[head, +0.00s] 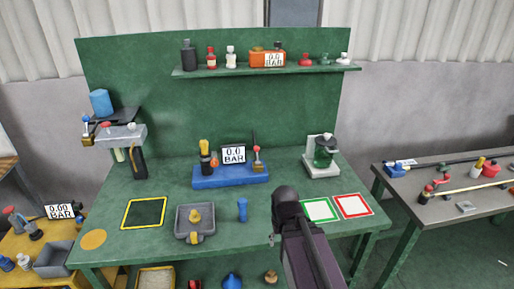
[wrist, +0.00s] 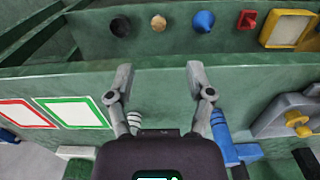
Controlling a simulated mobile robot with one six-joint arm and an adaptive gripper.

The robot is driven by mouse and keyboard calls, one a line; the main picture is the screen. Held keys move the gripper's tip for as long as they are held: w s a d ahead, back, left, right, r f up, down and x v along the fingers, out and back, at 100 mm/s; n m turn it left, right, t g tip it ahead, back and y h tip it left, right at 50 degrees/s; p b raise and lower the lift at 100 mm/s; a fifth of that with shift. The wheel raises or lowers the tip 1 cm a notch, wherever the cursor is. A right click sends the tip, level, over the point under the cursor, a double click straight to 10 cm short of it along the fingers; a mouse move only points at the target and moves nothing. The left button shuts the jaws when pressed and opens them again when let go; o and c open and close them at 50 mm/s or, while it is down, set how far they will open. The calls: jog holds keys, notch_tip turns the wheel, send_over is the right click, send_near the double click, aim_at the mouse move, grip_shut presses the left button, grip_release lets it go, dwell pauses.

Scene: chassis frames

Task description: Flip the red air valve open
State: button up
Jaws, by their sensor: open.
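A blue block (head: 230,177) stands on the green bench in the head view and carries a gauge (head: 234,154) reading 0.0 BAR. At its right end is a small brass-coloured fitting with a red top (head: 257,150), which may be the red air valve; the handle's position is too small to tell. A yellow and black upright part (head: 205,152) stands at its left end. My gripper (wrist: 158,76) is open and empty in the wrist view, over the bench's front edge, apart from the blue block. The wrist view does not show the valve.
The green bench (head: 165,180) holds a grey tray (head: 195,234), a blue part (head: 242,209), a green-framed mat (head: 320,209) and a red-framed mat (head: 353,205). A grey and green device (head: 322,155) stands behind the mats. Small objects lie below the front edge.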

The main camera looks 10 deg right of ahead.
jog(key=w+r+m+p, duration=0.4)
jog(key=w+m, duration=0.1)
jog(key=w, duration=0.6)
jog(key=w+r+m+p, duration=0.4)
jog(key=w, duration=0.7)
notch_tip(320, 180, up, 7)
jog(key=m+p, duration=0.7)
jog(key=m, duration=0.4)
send_over(257, 147)
jog(key=w, duration=0.1)
jog(key=shift+a+f, duration=0.1)
jog(key=shift+f, duration=0.1)
jog(key=shift+f+b, duration=0.2)
jog(key=shift+b, duration=0.2)
notch_tip(257, 147, down, 7)
jog(key=b, duration=0.7)
jog(key=shift+f, duration=0.1)
jog(key=shift+s, duration=0.1)
grip_shut()
